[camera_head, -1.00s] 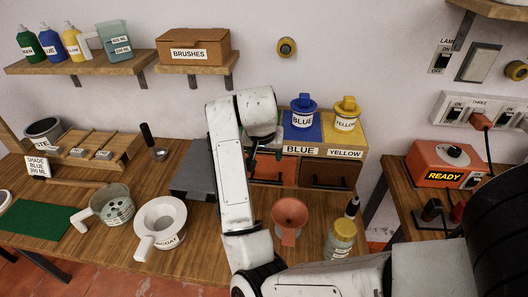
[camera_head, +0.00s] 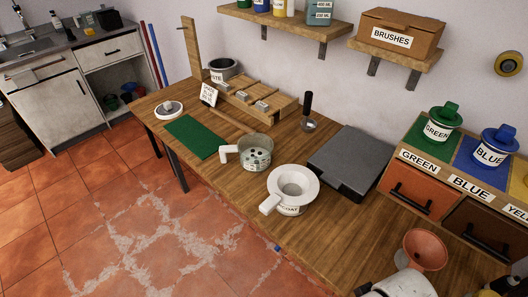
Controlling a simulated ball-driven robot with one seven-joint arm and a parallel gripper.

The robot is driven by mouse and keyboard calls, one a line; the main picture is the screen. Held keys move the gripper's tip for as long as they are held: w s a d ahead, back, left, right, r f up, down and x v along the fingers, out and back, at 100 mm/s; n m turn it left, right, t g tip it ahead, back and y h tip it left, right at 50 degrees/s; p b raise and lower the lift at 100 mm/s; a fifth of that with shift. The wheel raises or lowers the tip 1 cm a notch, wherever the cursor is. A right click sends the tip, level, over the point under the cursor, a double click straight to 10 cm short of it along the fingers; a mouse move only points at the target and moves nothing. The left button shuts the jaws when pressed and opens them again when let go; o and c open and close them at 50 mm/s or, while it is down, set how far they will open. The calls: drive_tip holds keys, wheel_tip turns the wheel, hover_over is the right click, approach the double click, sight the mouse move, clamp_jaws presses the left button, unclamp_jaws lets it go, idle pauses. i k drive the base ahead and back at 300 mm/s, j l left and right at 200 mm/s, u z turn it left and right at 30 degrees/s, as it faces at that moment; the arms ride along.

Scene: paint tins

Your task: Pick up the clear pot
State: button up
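A white pot (camera_head: 290,209) with a wide flared rim and a side handle stands near the front edge of the table. Its label is partly hidden and ends in "COAT", so I cannot tell for sure that it is the clear pot. Left of it is a greyish, see-through-looking pot (camera_head: 256,156) with dark spots and a white handle, standing apart from it. Only a white piece of my arm shows at the bottom right edge. My gripper is not in view.
A grey flat box (camera_head: 343,160) lies right of the pots, and an orange funnel (camera_head: 424,250) is nearer the right. A green mat (camera_head: 197,137) and a wooden rack (camera_head: 258,100) are to the left. Drawers (camera_head: 425,193) carry green and blue tins. The floor in front is clear.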

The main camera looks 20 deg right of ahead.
sight(255, 150)
drive_tip(key=i+j+z, duration=0.25)
drive_tip(key=j, duration=0.35)
drive_tip(key=i+j+z, duration=0.2)
drive_tip(key=j, duration=0.4)
drive_tip(key=j+z, duration=0.25)
drive_tip(key=j, duration=0.4)
drive_tip(key=i+j+z, duration=0.2)
drive_tip(key=j, duration=0.45)
drive_tip(key=k, duration=0.05)
